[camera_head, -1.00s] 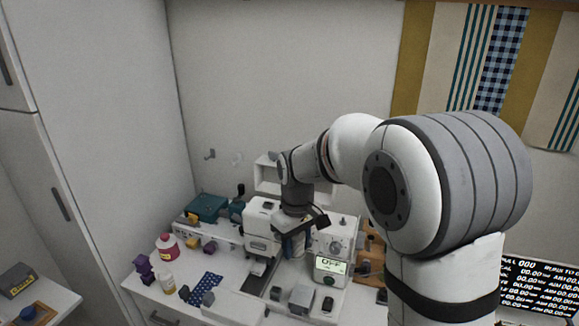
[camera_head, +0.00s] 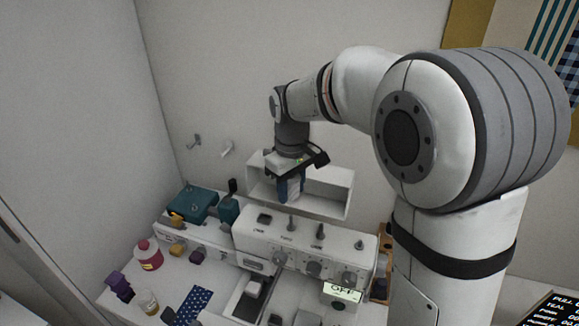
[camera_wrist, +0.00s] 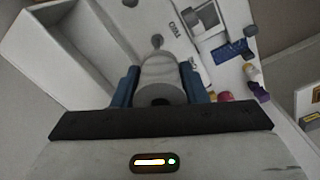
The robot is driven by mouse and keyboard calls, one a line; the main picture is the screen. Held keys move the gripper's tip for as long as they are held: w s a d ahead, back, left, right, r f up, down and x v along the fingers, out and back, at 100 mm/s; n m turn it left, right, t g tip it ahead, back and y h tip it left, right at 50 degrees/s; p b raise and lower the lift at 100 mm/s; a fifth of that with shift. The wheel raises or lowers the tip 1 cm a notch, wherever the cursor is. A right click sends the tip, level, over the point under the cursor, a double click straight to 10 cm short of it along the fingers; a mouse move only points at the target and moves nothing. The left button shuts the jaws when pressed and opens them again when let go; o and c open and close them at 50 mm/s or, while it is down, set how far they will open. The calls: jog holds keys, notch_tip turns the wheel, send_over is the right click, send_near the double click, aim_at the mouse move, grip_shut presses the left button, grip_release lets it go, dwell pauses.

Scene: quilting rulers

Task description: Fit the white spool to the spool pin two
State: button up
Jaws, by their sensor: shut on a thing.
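My gripper (camera_head: 291,192) is shut on the white spool (camera_wrist: 160,75), which sits between its blue fingers in the wrist view. In the head view the gripper points down and hangs above the sewing machine's top, with the spool mostly hidden by the fingers. Spool pin two (camera_head: 291,223) is a short grey upright pin on the machine top, below the gripper. In the wrist view a pin tip (camera_wrist: 157,40) shows just beyond the spool's far end, near a label that seems to read TWO. The spool is apart from the pin in the head view.
The white sewing machine (camera_head: 250,240) carries other uprights, including a dark one (camera_head: 320,231) to the right. A white open shelf box (camera_head: 335,188) is behind the gripper. A teal box (camera_head: 193,202), a pink bottle (camera_head: 149,255) and small blocks stand left.

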aim_at(291, 216)
jog(key=shift+w, duration=0.45)
jog(key=shift+s, duration=0.1)
jog(key=shift+f+b, duration=2.15)
jog(key=shift+f, duration=0.75)
jog(key=shift+f, duration=2.75)
dwell(0.5)
jog(key=o, duration=0.9)
jog(key=shift+f, duration=0.1)
